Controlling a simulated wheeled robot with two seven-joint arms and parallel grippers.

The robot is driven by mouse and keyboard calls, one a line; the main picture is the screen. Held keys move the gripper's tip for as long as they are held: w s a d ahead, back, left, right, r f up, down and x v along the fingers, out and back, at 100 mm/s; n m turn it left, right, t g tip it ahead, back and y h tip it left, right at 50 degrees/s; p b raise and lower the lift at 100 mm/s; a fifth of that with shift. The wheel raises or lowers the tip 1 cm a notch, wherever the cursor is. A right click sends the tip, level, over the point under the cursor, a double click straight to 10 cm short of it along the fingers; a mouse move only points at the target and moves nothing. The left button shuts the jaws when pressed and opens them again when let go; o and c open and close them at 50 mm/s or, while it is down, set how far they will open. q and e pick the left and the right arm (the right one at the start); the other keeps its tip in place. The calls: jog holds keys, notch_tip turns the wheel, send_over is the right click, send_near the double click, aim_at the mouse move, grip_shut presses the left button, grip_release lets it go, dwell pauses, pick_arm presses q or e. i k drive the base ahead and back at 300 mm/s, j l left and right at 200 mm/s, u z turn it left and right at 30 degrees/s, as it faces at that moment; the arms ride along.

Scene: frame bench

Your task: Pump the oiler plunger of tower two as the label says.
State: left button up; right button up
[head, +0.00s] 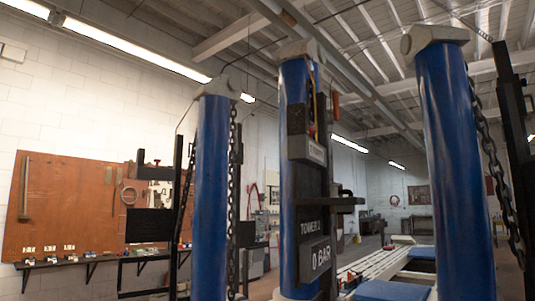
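Tower two is the middle blue column (295,190), marked by a "TOWER 2" plate (311,227) low on its black carriage. Below that is a sign reading "0 BAR" (320,258). A small pale label (317,152) sits higher on the carriage; its text is too small to read. A red part (336,106) shows at the tower's upper right, and a small dark red part sits just above the pale label. I cannot tell which, if either, is the oiler plunger. Neither of my grippers shows in this view.
Blue towers stand left (210,190) and right (455,180), with hanging chains (490,150) beside them. A brown tool board (85,205) hangs on the left wall above a shelf (70,263) of small items. A pale frame bench (385,262) lies behind, right of tower two.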

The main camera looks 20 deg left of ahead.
aim_at(312, 129)
jog(key=i+l+u, duration=0.15)
jog(key=l+u, duration=0.2)
jog(key=i+l+u, duration=0.1)
jog(key=l+u, duration=0.45)
jog(key=u, duration=0.15)
jog(key=l+u, duration=0.1)
jog(key=l, duration=0.6)
jog(key=i+l, duration=0.1)
jog(key=l, duration=0.65)
jog(key=i+u, duration=0.05)
